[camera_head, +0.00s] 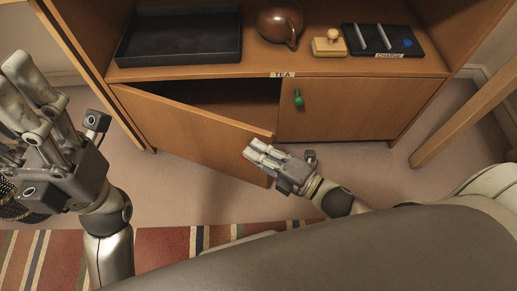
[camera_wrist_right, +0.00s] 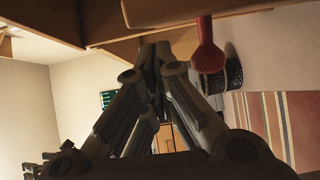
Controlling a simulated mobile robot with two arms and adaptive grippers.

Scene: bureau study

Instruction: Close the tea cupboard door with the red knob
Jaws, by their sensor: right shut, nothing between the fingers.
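The tea cupboard's left door (camera_head: 200,130) is swung out, with a dark gap showing behind its top edge. Its red knob (camera_wrist_right: 208,50) shows in the right wrist view, just right of my fingertips and hanging from the wooden door edge.
The right door (camera_head: 350,108) with a green knob (camera_head: 298,98) is closed. Above, the shelf holds a black tray (camera_head: 180,58), a brown teapot (camera_head: 281,22), a stamp (camera_head: 330,44) and a dark charge pad (camera_head: 385,42). A wooden leg (camera_head: 465,120) stands right. A striped rug (camera_head: 160,245) lies in front.

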